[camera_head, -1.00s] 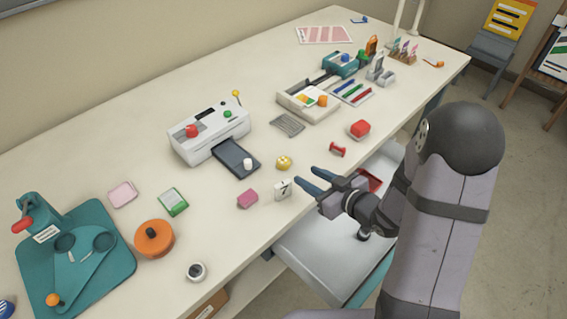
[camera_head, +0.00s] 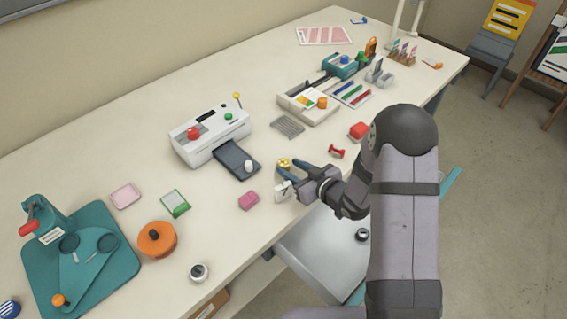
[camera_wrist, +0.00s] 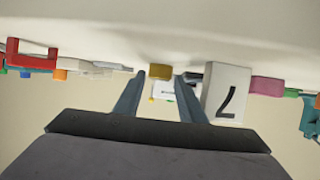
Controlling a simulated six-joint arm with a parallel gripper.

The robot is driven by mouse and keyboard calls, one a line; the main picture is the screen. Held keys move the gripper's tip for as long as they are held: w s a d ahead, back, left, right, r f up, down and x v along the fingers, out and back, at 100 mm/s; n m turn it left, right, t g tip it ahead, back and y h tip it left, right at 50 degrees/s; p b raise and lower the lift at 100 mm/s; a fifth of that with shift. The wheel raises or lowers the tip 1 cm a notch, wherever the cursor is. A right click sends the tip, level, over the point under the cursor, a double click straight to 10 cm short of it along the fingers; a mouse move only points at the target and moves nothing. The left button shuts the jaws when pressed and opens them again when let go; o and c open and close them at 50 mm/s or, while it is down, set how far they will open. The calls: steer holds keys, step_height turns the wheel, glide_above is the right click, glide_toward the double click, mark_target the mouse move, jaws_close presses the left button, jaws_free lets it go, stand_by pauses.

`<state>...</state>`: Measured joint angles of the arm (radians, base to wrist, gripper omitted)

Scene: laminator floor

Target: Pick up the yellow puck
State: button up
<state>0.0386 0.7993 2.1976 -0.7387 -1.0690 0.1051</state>
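The yellow puck (camera_head: 284,162) is on the white table near its front edge, to the right of the laminator's dark tray. In the wrist view the puck (camera_wrist: 160,72) shows between the tips of my two fingers, a little beyond them. My gripper (camera_head: 287,169) is open and empty, low over the table, its fingers pointing at the puck. Whether a finger touches the puck I cannot tell. A white block marked 7 (camera_wrist: 228,92) stands close outside the right finger in the wrist view, and it partly shows in the head view (camera_head: 281,191).
The white laminator (camera_head: 210,135) with its dark tray (camera_head: 236,162) and a white knob (camera_head: 249,166) stands behind left. An open drawer (camera_head: 315,255) is below the front edge.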

mark_target(287, 166)
steer(key=shift+x, duration=1.4)
steer(key=c, duration=0.7)
steer(key=shift+r, duration=0.2)
steer(key=shift+r, duration=4.85)
